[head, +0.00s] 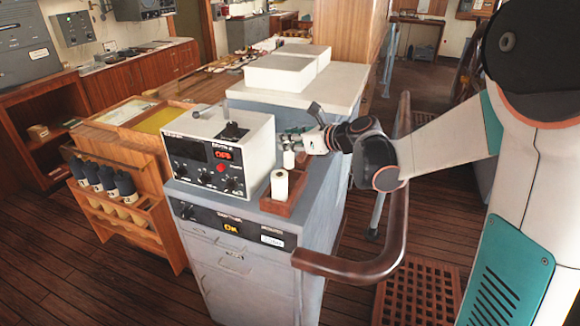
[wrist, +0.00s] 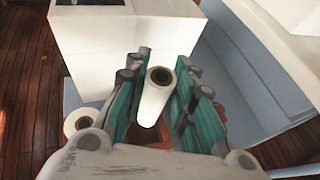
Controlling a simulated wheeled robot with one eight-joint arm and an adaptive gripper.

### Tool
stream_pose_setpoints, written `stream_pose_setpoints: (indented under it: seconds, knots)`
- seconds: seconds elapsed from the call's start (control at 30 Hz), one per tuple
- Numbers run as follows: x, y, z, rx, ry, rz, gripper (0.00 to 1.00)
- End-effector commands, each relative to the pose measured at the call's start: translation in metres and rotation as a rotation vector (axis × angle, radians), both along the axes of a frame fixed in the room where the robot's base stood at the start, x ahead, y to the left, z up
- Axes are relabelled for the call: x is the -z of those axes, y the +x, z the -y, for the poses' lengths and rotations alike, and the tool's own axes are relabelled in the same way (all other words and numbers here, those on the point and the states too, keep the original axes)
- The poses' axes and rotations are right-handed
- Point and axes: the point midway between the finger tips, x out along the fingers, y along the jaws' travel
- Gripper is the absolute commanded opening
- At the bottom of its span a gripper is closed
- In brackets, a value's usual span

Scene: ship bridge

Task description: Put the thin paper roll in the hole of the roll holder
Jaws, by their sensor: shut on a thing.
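My gripper (head: 295,138) is shut on the thin paper roll (head: 289,158), a slim white cylinder held about upright. In the wrist view the roll (wrist: 154,102) sits between the teal finger pads of the gripper (wrist: 160,92), its dark, brown-rimmed core end facing the camera. The reddish-brown roll holder (head: 284,206) lies on the grey cabinet's right edge. The held roll is over or at its far end; its lower end and the hole are hidden, so I cannot tell if it is inside. A thicker white roll (head: 279,185) stands at the holder's near end.
A white control box (head: 220,150) with knobs and a red display stands close to the left of the holder. White boxes (head: 281,73) stand on the counter behind. A curved wooden handrail (head: 392,240) runs along the cabinet's right side, near my arm.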

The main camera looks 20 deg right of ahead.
Motion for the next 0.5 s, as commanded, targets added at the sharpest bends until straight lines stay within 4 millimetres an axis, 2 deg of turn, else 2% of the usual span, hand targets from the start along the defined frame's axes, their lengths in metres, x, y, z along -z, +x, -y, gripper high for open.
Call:
stream_pose_setpoints:
  seconds: [0.03, 0.1, 0.33, 0.5]
  knots:
    - [0.012, 0.000, 0.000, 0.000, 0.000, 0.000, 0.00]
    - [0.020, 0.000, 0.000, 0.000, 0.000, 0.000, 0.00]
    - [0.033, 0.000, 0.000, 0.000, 0.000, 0.000, 0.00]
    - [0.057, 0.000, 0.000, 0.000, 0.000, 0.000, 0.00]
